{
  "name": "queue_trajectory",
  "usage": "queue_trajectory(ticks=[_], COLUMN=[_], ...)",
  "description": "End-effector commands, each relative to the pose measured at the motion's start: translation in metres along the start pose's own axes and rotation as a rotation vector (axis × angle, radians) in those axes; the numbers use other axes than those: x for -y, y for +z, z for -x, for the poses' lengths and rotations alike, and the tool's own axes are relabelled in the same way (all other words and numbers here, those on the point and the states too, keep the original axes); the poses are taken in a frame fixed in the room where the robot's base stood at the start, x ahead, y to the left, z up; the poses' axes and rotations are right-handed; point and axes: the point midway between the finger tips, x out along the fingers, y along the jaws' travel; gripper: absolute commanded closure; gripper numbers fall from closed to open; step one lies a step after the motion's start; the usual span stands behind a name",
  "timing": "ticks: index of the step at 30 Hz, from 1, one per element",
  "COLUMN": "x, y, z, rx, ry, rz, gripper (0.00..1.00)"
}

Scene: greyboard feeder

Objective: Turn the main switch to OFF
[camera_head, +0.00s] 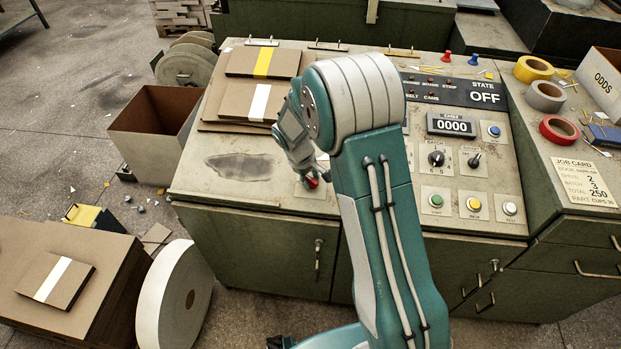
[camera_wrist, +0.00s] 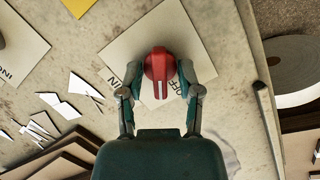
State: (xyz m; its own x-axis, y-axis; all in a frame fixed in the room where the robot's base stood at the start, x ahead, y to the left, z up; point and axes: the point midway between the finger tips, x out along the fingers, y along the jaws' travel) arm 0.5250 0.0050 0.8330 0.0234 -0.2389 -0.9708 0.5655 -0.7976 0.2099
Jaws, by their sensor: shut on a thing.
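The main switch is a red knob (camera_wrist: 158,66) with a white line, set on a pale plate (camera_wrist: 125,50) in the wrist view. In the head view, the red knob (camera_head: 311,182) shows small below my gripper (camera_head: 308,174), beside my arm. The state display (camera_head: 484,97) reads OFF.
My arm hides part of the panel. To its right are a counter (camera_head: 451,125) reading 0000, two black knobs and several push buttons. Cardboard sheets (camera_head: 262,65) lie at the panel's back left. Tape rolls (camera_head: 533,69) sit on the right.

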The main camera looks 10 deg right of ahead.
Motion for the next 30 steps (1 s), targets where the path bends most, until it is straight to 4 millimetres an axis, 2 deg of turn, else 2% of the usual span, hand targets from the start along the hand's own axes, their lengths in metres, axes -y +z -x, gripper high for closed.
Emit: queue_trajectory(ticks=[15, 30], x=[0.0018, 0.0018], y=[-0.0016, -0.0018], z=[0.0004, 0.0005], rx=[-0.006, -0.007], ry=[0.105, 0.141], rz=[0.408, 0.545], gripper=[1.0, 1.0])
